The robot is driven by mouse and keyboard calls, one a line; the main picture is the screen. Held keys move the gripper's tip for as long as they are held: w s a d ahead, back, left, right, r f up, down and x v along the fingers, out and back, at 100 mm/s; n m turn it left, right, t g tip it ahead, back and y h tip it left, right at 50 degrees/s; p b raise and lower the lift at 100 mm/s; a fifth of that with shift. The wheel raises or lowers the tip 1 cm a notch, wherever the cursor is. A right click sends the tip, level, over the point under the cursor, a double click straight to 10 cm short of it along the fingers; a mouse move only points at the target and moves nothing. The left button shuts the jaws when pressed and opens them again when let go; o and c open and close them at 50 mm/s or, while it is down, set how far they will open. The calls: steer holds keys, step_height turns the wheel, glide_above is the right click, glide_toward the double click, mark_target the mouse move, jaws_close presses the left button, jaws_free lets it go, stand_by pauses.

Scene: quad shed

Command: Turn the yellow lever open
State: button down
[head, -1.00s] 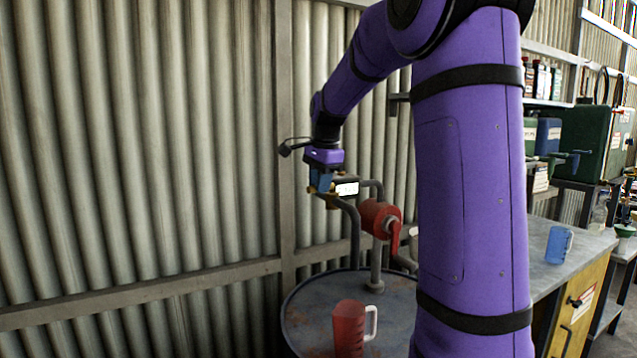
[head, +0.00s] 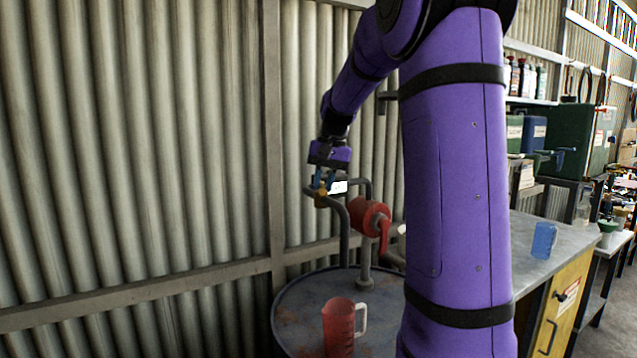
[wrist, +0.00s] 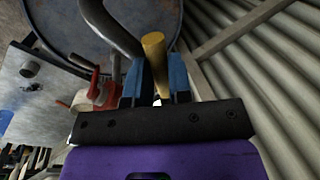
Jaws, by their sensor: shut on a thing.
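The yellow lever (wrist: 155,55) shows in the wrist view as a rounded bar standing between the two blue fingers of my gripper (wrist: 157,78). The gripper is shut on it. In the head view my gripper (head: 323,178) points down at the end of the grey pipe above the drum. A small brass-yellow part (head: 321,198) shows just under the fingers. The fingers and my wrist hide most of the lever there, so its exact angle is hard to tell.
A red pump body (head: 368,216) with a red handle sits on the pipes right of the gripper. A red jug (head: 338,328) stands on the drum top (head: 300,300). A corrugated wall (head: 130,150) is close behind. A bench (head: 575,245) holds a blue jug (head: 543,240).

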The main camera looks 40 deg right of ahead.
steer(key=n, duration=0.1)
steer(key=d+n, duration=0.1)
steer(key=n, duration=0.1)
steer(key=d+n, duration=0.1)
steer(key=n, duration=0.1)
steer(key=shift+s+g+y, duration=0.3)
steer(key=shift+s+g, duration=0.1)
steer(key=shift+n, duration=0.4)
steer(key=shift+r, duration=0.1)
steer(key=c, duration=1)
jaws_free()
steer(key=shift+c, duration=0.2)
step_height(320, 180, up, 10)
steer(key=d, duration=0.2)
steer(key=shift+s+r, duration=0.25)
